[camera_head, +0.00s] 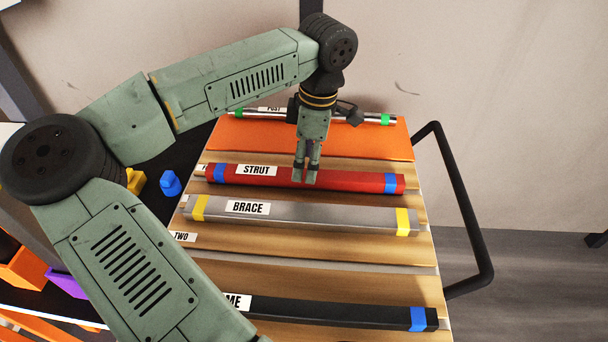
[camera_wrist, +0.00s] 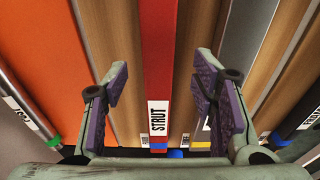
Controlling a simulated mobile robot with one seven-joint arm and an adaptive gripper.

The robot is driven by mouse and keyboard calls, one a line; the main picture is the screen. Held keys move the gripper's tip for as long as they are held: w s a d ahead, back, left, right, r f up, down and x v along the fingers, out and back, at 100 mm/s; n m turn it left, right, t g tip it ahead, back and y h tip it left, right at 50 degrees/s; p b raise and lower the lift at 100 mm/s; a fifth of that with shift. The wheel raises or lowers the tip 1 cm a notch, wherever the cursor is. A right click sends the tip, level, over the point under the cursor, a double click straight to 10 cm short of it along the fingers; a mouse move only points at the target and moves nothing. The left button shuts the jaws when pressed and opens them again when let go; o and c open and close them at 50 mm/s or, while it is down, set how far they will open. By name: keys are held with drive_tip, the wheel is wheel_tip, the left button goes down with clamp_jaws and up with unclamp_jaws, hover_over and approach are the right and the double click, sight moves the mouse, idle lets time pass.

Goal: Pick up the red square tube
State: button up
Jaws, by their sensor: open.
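The red square tube (camera_head: 345,180) lies across the wooden rack, with a white STRUT label and blue bands near its ends. In the wrist view the red tube (camera_wrist: 158,60) runs lengthwise between the open fingers. My gripper (camera_head: 305,176) points down over the tube's middle in the head view, its fingertips close to the tube. It is open in the wrist view (camera_wrist: 158,92), with one finger on each side of the tube and nothing held. Whether the fingers touch the tube cannot be told.
A grey BRACE tube (camera_head: 320,215) with yellow bands lies in front of the red one. A black tube (camera_head: 340,312) lies nearer. A POST rod (camera_head: 350,119) with green bands lies behind, by an orange panel (camera_head: 260,140). A black handle (camera_head: 478,240) borders the right side.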

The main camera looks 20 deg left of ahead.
sight(304, 173)
drive_tip(key=shift+a+f+p, duration=0.15)
drive_tip(key=shift+f+p, duration=0.25)
drive_tip(key=shift+f, duration=0.75)
drive_tip(key=shift+a+f+p, duration=0.15)
drive_tip(key=shift+f+p, duration=0.2)
drive_tip(key=shift+f, duration=0.75)
clamp_jaws()
drive_tip(key=shift+w, duration=0.1)
